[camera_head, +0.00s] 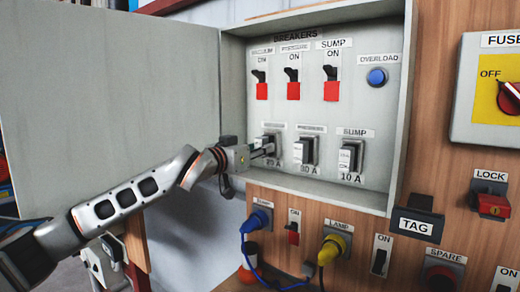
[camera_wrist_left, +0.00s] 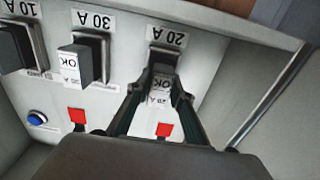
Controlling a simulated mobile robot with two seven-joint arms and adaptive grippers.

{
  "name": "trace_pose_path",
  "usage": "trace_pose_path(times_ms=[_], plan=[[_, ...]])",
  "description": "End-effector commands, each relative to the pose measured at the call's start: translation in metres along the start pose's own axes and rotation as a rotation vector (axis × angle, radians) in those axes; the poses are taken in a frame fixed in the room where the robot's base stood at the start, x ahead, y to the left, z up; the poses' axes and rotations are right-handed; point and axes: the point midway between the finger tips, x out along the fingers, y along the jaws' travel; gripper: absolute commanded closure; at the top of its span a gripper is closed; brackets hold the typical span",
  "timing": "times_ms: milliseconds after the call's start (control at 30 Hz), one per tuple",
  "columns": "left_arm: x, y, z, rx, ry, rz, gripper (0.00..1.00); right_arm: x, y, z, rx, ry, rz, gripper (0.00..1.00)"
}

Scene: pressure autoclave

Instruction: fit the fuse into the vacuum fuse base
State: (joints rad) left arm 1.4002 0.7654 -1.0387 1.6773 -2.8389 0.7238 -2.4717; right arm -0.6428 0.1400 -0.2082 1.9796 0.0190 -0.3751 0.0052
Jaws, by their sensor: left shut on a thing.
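The vacuum fuse base (camera_head: 272,138) is the left one of three in the lower row of the open grey panel, with a 20 A label under it. My left gripper (camera_head: 264,151) reaches it from the left and is shut on the fuse. In the left wrist view, upside down, the fuse (camera_wrist_left: 159,86) with its OK and 20 A labels sits between my fingers (camera_wrist_left: 157,98), lined up with the base (camera_wrist_left: 163,54). The fuse is at the base; my fingers hide the join, so I cannot tell how deep it sits. My right gripper is not in view.
The 30 A fuse (camera_head: 304,150) and 10 A fuse (camera_head: 350,157) stand in their bases to the right. Breakers with red parts (camera_head: 293,88) and a blue overload button (camera_head: 377,77) are above. The open panel door (camera_head: 110,95) is left; plugs and cables are below.

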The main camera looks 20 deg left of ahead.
Motion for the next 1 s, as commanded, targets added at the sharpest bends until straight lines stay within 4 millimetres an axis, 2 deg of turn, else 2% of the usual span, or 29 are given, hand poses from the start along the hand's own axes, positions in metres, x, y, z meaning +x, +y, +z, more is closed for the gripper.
trace_pose_path(times_ms=[700, 733, 800, 1000], plan=[[0.0093, 0.0003, -0.0005, 0.001, 0.001, 0.000, 1.00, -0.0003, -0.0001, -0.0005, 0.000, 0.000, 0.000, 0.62], [0.0093, 0.0003, -0.0005, 0.001, 0.001, 0.000, 0.76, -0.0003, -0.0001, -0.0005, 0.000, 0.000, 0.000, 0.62], [0.0093, 0.0003, -0.0006, 0.001, 0.001, 0.000, 0.59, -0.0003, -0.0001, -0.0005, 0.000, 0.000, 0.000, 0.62], [0.0092, 0.0002, -0.0003, 0.001, 0.000, 0.000, 0.59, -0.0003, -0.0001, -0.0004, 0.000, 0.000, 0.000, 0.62]])
